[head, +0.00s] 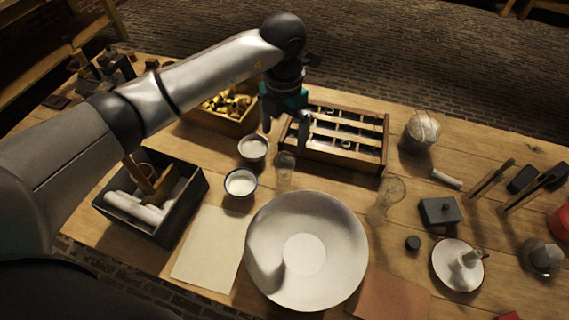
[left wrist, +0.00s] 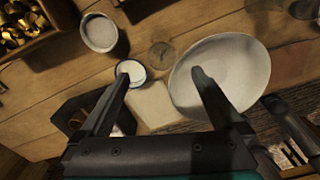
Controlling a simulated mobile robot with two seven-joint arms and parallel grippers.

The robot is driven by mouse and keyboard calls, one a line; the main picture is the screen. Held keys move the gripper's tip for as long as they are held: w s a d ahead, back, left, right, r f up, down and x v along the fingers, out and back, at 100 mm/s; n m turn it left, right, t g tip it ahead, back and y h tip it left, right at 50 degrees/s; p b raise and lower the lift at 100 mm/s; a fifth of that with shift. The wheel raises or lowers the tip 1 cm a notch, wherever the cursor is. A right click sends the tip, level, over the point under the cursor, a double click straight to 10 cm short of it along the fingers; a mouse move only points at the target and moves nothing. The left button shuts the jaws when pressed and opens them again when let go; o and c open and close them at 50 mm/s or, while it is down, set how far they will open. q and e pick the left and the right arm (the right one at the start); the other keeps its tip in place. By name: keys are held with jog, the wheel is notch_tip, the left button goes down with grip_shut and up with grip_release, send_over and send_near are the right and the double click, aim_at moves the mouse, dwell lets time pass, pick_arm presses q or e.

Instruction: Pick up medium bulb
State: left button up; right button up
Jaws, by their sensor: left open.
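I cannot tell for sure which thing is the medium bulb. A small clear glass vessel (head: 285,169) stands near the table's middle; in the left wrist view the glass (left wrist: 162,55) shows from above, just beyond the gap between my fingertips. My left gripper (head: 286,124) is open and empty, pointing down above the near left end of the slatted wooden rack (head: 383,140). Its two fingers (left wrist: 160,75) show apart in the left wrist view. The rack's compartments hold small dark items that are too unclear to name. My right gripper is not in view.
Two white-filled bowls (head: 241,183) stand left of the glass. A large white dish (head: 345,225) lies in front. A crate of brass pieces (head: 226,105) stands behind, a dark box (head: 192,200) at left. More glassware (head: 390,194) stands at right.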

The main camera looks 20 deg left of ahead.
aim_at(285, 153)
pick_arm(q)
notch_tip(285, 153, down, 8)
jog(key=shift+s+d+r, duration=0.15)
jog(key=shift+r, duration=0.05)
dwell(0.3)
jog(key=shift+r, duration=0.1)
grip_shut()
dwell(0.6)
